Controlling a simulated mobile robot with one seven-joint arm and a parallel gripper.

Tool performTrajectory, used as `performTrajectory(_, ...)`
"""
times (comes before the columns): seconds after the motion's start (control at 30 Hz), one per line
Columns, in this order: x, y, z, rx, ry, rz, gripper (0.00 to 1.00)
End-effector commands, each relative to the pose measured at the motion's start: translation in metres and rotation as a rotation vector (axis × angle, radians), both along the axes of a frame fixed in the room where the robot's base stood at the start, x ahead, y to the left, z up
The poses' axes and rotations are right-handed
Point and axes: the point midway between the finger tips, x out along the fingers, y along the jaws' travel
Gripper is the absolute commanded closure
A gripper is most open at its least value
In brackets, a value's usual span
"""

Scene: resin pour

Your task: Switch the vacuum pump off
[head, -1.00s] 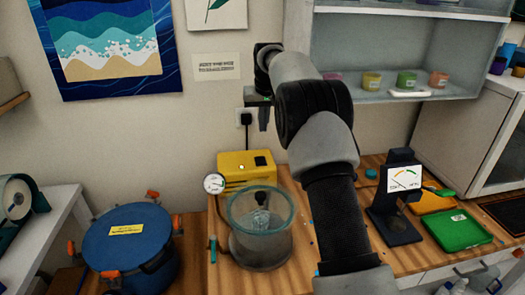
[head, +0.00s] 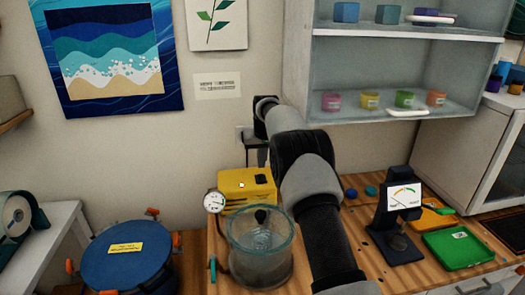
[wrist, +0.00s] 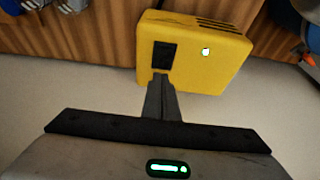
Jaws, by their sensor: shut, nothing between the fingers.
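The vacuum pump is a yellow box (head: 234,190) on the wooden bench against the wall. It also shows in the wrist view (wrist: 220,70), with a black switch (wrist: 164,55) and a small lit whitish-green lamp (wrist: 206,51) on its face. In the head view the switch (head: 260,179) is a dark patch on its top. My gripper (head: 256,163) is shut and empty, just above the pump's far side. In the wrist view its fingertips (wrist: 161,79) are at the lower edge of the switch; I cannot tell whether they touch. The switch's position is unclear.
A clear vacuum chamber (head: 262,262) stands in front of the pump, with a round gauge (head: 214,202) at its left. A blue pressure pot (head: 125,270) is at the left. A dark meter stand (head: 397,210) and green tray (head: 458,248) are at the right. A shelf (head: 395,110) hangs above.

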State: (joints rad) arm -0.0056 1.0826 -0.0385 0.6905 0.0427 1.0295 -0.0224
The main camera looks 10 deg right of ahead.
Motion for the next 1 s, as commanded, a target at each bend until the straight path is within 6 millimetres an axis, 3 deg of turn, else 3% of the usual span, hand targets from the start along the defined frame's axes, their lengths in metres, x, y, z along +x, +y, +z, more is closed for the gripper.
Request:
performTrajectory(0.1, 0.002, 0.000, -0.019, 0.000, 0.002, 0.000, 1.00)
performTrajectory(0.3, 0.005, 0.000, -0.037, 0.000, 0.000, 0.000, 1.00)
performTrajectory(1.0, 0.003, 0.000, -0.050, 0.000, 0.003, 0.000, 1.00)
